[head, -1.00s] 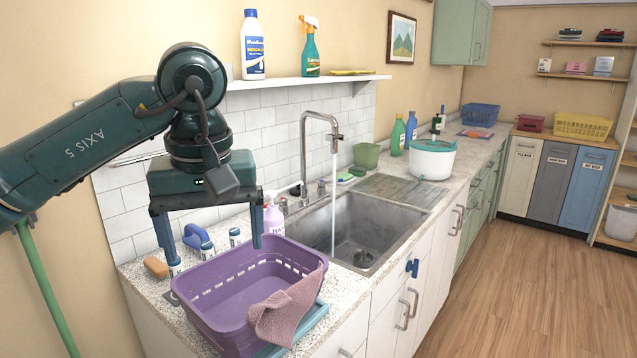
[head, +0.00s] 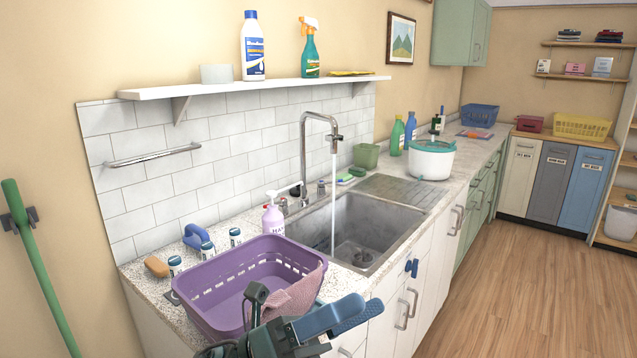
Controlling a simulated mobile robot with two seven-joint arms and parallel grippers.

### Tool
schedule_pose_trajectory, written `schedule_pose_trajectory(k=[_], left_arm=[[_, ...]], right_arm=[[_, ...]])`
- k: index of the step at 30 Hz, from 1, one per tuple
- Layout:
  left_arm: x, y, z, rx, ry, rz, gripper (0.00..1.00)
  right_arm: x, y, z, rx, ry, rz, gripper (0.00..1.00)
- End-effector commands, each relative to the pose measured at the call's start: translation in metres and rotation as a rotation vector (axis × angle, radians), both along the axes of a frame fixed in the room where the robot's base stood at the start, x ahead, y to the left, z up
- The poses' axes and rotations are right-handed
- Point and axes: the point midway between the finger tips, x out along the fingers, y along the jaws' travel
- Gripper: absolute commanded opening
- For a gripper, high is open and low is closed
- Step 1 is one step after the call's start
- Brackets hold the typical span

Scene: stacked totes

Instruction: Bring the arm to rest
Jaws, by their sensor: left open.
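My left gripper (head: 366,307) is low at the bottom middle of the head view, with its blue fingers pointing right. It is open and I see nothing held in it. It overlaps the front of the purple basket (head: 215,278) and the counter edge in the picture; I cannot tell whether it touches them. The pink cloth (head: 298,292) hangs over the basket's rim, partly hidden behind my gripper. My right gripper is not in view.
Water runs from the tap (head: 305,150) into the steel sink (head: 385,225). A shelf (head: 285,84) holds bottles above. The floor (head: 510,285) at right is clear.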

Motion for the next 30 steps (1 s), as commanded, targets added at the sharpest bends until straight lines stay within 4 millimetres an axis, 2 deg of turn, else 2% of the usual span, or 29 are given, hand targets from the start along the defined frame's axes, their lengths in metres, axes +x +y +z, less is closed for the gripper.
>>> schedule_pose_trajectory(k=[1,2,5,8,9,11,12,15,18,21,24,30], left_arm=[[0.012,0.012,-0.017,-0.07,0.201,0.039,0.87],[0.019,0.02,-0.026,-0.112,0.319,0.062,0.87],[0.04,0.05,-0.073,-0.26,0.719,0.136,0.87],[0.046,0.084,-0.136,-0.417,1.113,0.215,0.87],[0.043,0.097,-0.164,-0.484,1.264,0.246,0.87],[0.032,0.115,-0.205,-0.58,1.475,0.295,0.87],[0.022,0.126,-0.232,-0.643,1.605,0.327,0.87],[-0.011,0.149,-0.289,-0.792,1.886,0.404,0.87],[-0.046,0.165,-0.331,-0.916,2.092,0.473,0.87],[-0.074,0.175,-0.356,-1.003,2.227,0.524,0.87],[-0.089,0.179,-0.369,-1.051,2.297,0.553,0.87],[-0.094,0.181,-0.373,-1.068,2.32,0.562,0.87]], right_arm=[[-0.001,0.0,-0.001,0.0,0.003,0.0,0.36],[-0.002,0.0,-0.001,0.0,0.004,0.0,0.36],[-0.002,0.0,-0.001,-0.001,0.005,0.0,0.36],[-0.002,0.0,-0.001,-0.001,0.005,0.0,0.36],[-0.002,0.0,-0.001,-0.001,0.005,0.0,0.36],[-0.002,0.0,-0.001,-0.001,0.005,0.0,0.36],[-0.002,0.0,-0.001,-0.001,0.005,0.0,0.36],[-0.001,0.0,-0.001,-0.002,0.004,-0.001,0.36],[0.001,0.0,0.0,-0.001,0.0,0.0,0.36],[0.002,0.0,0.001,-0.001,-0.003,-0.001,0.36],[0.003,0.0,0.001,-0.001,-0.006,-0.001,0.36],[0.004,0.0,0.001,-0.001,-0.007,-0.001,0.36]])
